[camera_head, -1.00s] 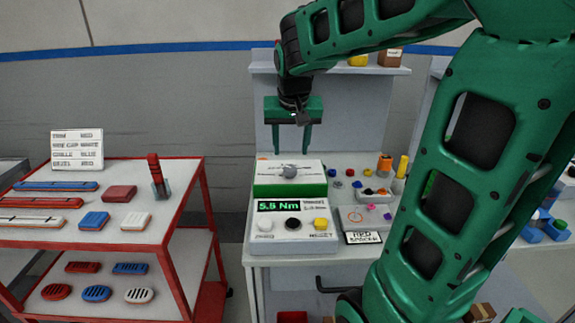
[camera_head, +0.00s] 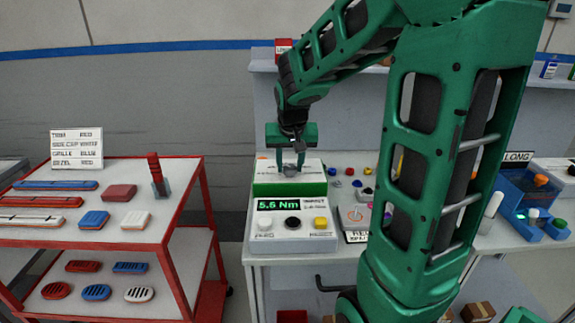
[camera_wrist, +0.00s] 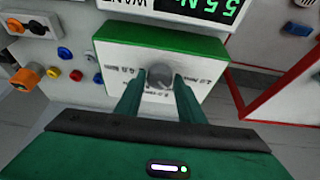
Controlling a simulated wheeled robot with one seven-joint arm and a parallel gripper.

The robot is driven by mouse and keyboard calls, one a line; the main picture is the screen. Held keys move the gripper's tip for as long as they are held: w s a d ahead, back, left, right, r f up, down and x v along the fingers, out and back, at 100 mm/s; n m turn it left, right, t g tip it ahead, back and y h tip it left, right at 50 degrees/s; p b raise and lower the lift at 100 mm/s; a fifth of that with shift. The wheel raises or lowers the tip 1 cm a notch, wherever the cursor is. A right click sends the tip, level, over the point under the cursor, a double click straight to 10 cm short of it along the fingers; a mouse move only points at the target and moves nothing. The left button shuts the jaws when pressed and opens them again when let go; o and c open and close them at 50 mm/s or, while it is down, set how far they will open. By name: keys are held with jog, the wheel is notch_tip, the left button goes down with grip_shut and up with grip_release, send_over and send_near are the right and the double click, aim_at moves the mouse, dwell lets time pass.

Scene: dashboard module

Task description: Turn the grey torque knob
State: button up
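The grey torque knob (camera_head: 289,170) sits on the sloped white top of a module with a green band (camera_head: 290,189). In the wrist view the round knob (camera_wrist: 159,75) lies between the tips of my two green fingers. My gripper (camera_head: 283,168) points down over the module, and it also shows in the wrist view (camera_wrist: 159,82). Its fingers are apart, one on each side of the knob, with what looks like a narrow gap at each side. The fingers partly hide the knob in the head view.
White, black and yellow buttons (camera_head: 320,223) line the module's front. Small coloured parts (camera_head: 357,184) lie to its right, partly behind my arm. A red cart (camera_head: 130,242) with trim parts stands at left, across a gap. A shelf (camera_head: 262,68) is behind.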

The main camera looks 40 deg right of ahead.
jog(key=c, duration=0.5)
jog(key=shift+c, duration=0.2)
jog(key=shift+m, duration=0.5)
jog(key=o, duration=1.1)
jog(key=shift+c, duration=0.2)
